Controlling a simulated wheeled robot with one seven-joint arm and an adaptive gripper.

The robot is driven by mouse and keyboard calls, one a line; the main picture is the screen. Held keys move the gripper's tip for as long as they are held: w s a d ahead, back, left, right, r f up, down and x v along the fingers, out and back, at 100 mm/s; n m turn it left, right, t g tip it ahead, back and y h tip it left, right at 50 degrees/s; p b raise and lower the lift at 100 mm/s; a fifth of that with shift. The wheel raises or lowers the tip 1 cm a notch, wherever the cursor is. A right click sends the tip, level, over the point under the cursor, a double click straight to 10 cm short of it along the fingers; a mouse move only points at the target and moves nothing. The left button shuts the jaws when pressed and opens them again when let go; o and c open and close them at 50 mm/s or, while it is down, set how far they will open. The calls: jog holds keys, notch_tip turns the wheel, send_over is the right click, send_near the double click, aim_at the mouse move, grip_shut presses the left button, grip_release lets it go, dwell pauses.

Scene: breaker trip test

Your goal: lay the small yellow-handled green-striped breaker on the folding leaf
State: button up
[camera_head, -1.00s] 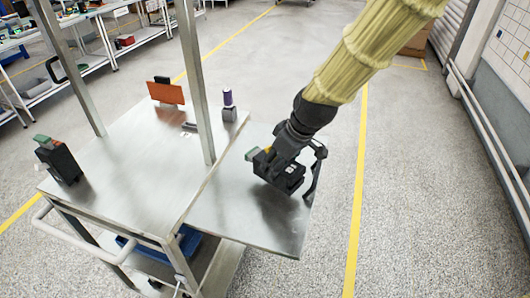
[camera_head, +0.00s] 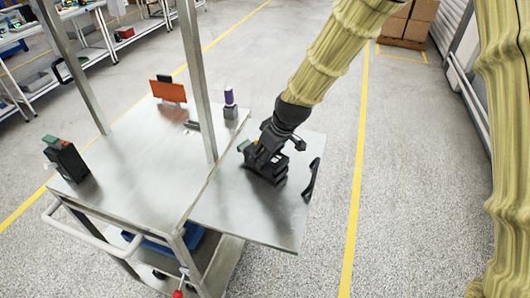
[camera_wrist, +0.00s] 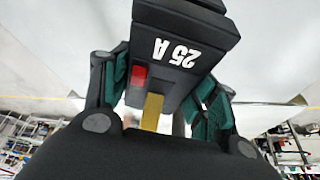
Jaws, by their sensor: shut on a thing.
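My gripper (camera_head: 266,150) is shut on a dark breaker (camera_head: 268,171) over the folding leaf (camera_head: 265,222), the lower metal panel at the cart's right side. In the wrist view the breaker (camera_wrist: 186,32) is marked "25 A" and has a red square and a yellow handle (camera_wrist: 152,111). Green shows at both sides between the fingers and the breaker; I cannot tell if it is stripe or finger pad. In the head view a green part shows at the breaker's left. The breaker is at or just above the leaf; the contact is hidden.
The cart top (camera_head: 140,165) bears another dark, green-topped breaker (camera_head: 65,160), an orange panel (camera_head: 168,91) and a purple-topped item (camera_head: 230,103). A metal post (camera_head: 199,90) stands between cart top and leaf. A black handle (camera_head: 313,179) stands at the leaf's right edge.

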jog(key=shift+f, duration=0.3)
jog(key=shift+f, duration=0.15)
jog(key=o, duration=1.4)
jog(key=shift+o, duration=0.2)
jog(key=shift+d+r, duration=0.1)
jog(key=shift+r, duration=0.3)
jog(key=shift+b+v, duration=1.6)
jog(key=shift+v, duration=4.15)
jog(key=shift+s, duration=0.1)
